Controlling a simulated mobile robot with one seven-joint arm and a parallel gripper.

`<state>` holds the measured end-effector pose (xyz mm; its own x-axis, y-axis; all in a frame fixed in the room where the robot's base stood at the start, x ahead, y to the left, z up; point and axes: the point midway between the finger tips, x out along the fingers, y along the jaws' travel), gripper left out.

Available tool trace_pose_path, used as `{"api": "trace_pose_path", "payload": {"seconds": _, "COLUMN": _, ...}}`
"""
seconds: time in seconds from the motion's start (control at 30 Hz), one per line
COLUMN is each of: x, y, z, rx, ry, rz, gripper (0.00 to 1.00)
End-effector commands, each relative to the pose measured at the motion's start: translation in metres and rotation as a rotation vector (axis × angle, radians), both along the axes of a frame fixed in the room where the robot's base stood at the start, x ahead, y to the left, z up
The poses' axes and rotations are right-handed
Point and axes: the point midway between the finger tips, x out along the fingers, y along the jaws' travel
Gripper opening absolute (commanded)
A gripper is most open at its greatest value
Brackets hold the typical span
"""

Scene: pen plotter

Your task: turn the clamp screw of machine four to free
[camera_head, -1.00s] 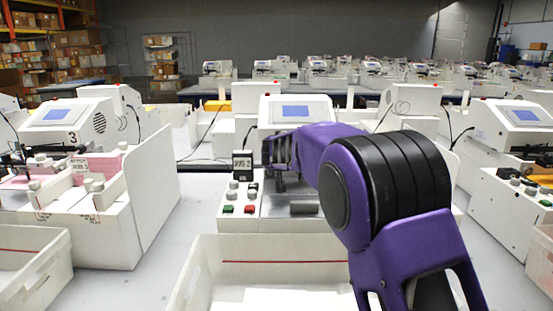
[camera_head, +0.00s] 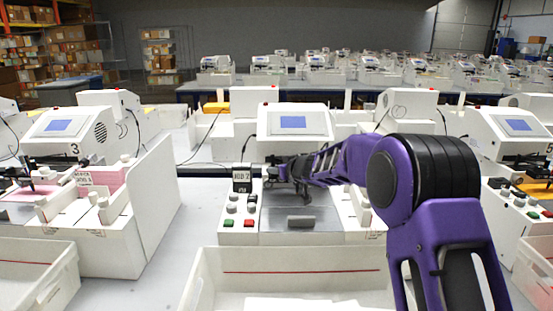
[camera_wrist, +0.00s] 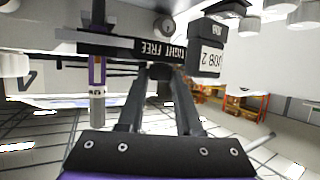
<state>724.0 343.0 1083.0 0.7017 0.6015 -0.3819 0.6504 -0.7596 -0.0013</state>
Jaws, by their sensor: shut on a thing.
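In the wrist view, my gripper's two dark fingers (camera_wrist: 160,76) come together just below a black label (camera_wrist: 160,49) reading TIGHT and FREE. They are shut on the small dark clamp screw, which is mostly hidden between the tips. Its turn angle cannot be read. A purple-banded pen (camera_wrist: 97,85) hangs left of the fingers.
A JOB 2 sign (camera_head: 242,180) stands close left of my gripper, above knobs and red and green buttons. A white bin (camera_head: 300,258) sits in front of the machine. Machine three (camera_head: 62,125) is at the left, another machine (camera_head: 515,125) at the right.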

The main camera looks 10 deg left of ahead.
Motion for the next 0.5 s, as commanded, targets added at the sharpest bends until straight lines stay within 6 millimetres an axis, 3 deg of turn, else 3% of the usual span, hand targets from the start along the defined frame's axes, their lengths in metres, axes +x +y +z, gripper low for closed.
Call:
{"api": "trace_pose_path", "payload": {"seconds": 0.03, "x": 0.002, "y": -0.0032, "z": 0.0062, "rx": 0.0, "ry": 0.002, "rz": 0.029, "gripper": 0.0}}
{"api": "trace_pose_path", "payload": {"seconds": 0.5, "x": 0.005, "y": -0.0041, "z": -0.0015, "rx": -0.003, "ry": 0.0, "rz": 0.351, "gripper": 0.0}}
